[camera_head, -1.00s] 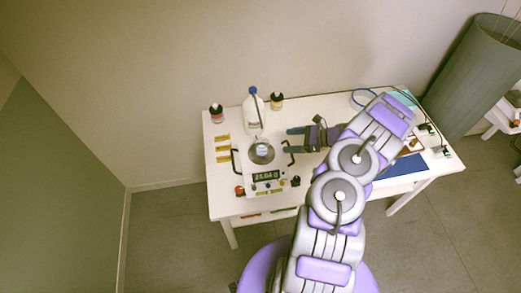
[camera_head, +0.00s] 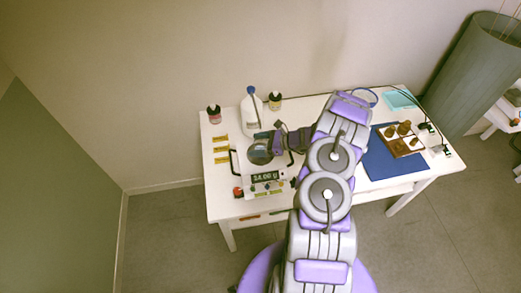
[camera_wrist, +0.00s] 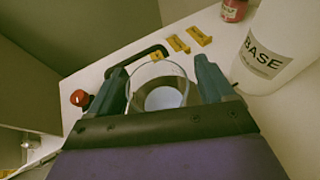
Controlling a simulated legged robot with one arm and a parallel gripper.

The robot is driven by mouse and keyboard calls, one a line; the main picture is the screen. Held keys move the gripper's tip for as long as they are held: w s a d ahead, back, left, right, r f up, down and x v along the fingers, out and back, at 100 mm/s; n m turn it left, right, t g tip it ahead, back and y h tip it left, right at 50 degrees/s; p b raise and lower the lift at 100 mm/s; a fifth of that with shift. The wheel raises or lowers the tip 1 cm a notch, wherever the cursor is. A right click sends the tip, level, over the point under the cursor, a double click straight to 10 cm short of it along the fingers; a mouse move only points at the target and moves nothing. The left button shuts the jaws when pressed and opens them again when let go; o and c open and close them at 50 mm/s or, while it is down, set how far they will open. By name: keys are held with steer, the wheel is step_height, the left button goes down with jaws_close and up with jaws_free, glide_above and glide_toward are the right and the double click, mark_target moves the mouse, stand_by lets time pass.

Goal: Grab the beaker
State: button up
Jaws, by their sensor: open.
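The beaker (camera_wrist: 158,84) is a clear glass vessel with a pale round content or base visible inside. It stands on the scale (camera_head: 267,178) on the white table, and it also shows small in the head view (camera_head: 260,154). My gripper (camera_wrist: 160,72) is open, with one finger on each side of the beaker. I cannot tell whether either finger touches the glass. In the head view my gripper reaches the beaker from the right, and my fingers partly cover it.
A white bottle labelled BASE (camera_wrist: 268,55) stands close behind my gripper. A red-labelled bottle (camera_head: 214,114) and a dark-capped bottle (camera_head: 275,100) stand at the back. Yellow tags (camera_head: 221,149) lie at left. A blue mat (camera_head: 385,160) and a wooden tray (camera_head: 402,140) lie at right.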

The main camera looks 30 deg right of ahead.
steer(key=shift+w+a+f, duration=0.1)
steer(key=shift+w+a, duration=0.1)
steer(key=shift+a, duration=0.1)
steer(key=c, duration=1.1)
